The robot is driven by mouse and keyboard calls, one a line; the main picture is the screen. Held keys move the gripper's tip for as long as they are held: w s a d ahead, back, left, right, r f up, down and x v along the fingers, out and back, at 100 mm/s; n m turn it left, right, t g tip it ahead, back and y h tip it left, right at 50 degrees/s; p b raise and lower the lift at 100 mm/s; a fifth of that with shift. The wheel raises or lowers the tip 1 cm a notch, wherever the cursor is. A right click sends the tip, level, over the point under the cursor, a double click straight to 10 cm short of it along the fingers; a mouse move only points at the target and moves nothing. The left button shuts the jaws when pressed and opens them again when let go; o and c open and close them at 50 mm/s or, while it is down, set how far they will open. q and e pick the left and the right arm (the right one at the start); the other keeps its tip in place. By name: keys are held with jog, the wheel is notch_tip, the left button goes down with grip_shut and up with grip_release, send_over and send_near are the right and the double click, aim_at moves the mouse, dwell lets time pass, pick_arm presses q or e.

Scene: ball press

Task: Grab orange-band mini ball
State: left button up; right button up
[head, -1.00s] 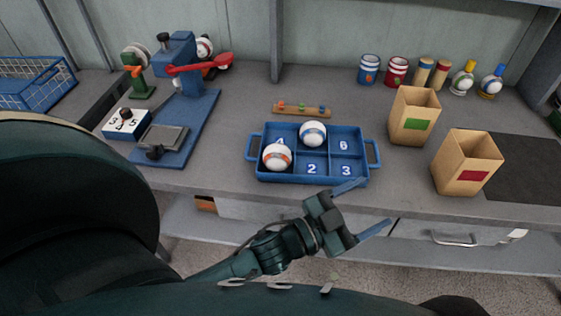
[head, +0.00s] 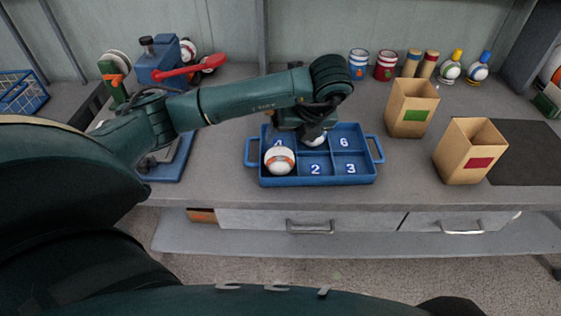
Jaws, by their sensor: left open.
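The white ball with an orange band (head: 279,160) sits in the front-left compartment of the blue tray (head: 378,150). A second white ball (head: 315,141), blue-banded in the earlier frame, is in the back middle compartment, mostly hidden by my gripper. My left gripper (head: 303,130) points down over the back of the tray, to the right of and behind the orange-band ball. It is open, and its fingertips are hard to make out against my dark wrist. It is not visibly holding anything. My right gripper is not in view.
Two tan bins, one with a green patch (head: 413,114) and one with a red patch (head: 480,161), stand right of the tray. Cans (head: 359,64) and several bottle-shaped items stand behind. A blue press with a red lever (head: 190,71) is at left. The counter front is clear.

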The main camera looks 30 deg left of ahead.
aim_at(283, 152)
pick_arm(q)
jog(key=b+x, duration=0.2)
jog(key=x, duration=0.3)
jog(key=shift+f, duration=0.3)
jog(key=shift+x, duration=0.8)
jog(key=x, duration=0.3)
jog(key=shift+w+f+p, duration=0.1)
jog(key=shift+f+p, duration=0.2)
jog(key=shift+p, duration=0.05)
jog(key=shift+w+a+f, duration=0.15)
jog(key=shift+a+f, duration=0.1)
jog(key=shift+f, duration=0.3)
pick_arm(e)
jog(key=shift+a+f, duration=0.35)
pick_arm(q)
jog(key=shift+c, duration=0.3)
jog(key=c, duration=0.6)
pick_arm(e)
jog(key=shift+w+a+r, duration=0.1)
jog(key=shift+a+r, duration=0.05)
